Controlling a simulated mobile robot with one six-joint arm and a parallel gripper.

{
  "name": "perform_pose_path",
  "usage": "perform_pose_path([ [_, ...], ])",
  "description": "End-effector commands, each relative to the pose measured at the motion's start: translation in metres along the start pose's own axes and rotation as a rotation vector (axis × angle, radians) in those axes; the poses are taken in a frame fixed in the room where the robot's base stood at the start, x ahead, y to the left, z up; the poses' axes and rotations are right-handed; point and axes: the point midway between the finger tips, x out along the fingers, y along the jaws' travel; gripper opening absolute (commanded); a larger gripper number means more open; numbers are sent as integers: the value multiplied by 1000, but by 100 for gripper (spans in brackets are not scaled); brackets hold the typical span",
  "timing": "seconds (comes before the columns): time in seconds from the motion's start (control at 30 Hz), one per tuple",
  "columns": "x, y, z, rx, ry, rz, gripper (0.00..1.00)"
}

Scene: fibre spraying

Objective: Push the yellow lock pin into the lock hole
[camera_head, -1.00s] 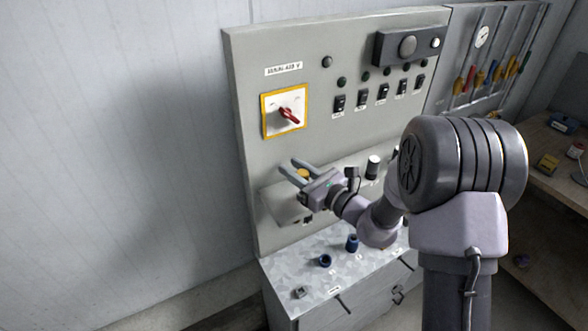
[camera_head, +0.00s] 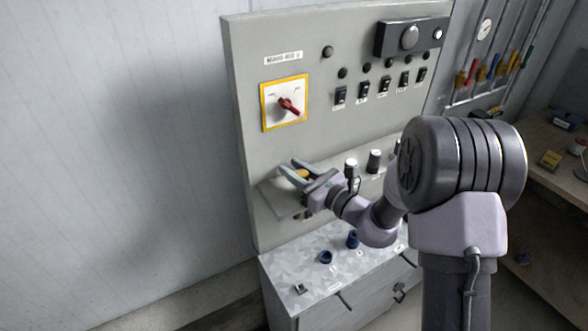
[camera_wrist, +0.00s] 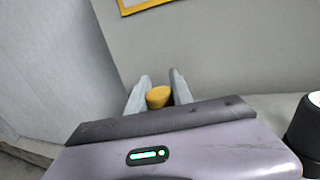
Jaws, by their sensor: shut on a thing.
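The yellow lock pin (camera_head: 301,174) sits between the fingers of my gripper (camera_head: 298,169), which is shut on it in front of the grey panel. In the wrist view the yellow pin (camera_wrist: 158,97) shows as a rounded yellow end between the two grey fingers (camera_wrist: 159,92). The fingers point toward the panel (camera_wrist: 220,50). The lock hole is not visible; I cannot tell how far the pin is from it. A red rotary switch (camera_head: 289,106) on a white plate with a yellow frame is above my gripper on the panel.
Black knobs (camera_head: 375,160) stand on the ledge right of my gripper. Several black switches (camera_head: 385,86) line the panel's upper right. The left wall side is clear.

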Motion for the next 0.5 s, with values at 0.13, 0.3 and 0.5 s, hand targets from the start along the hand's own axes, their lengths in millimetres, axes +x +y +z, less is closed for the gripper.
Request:
perform_pose_path([
  [0.13, 0, 0, -5, 0, 0, 0, 0],
  [0.3, 0, 0, -9, 0, 0, 0, 0],
  [0.5, 0, 0, -8, 0, 0, 0, 53],
])
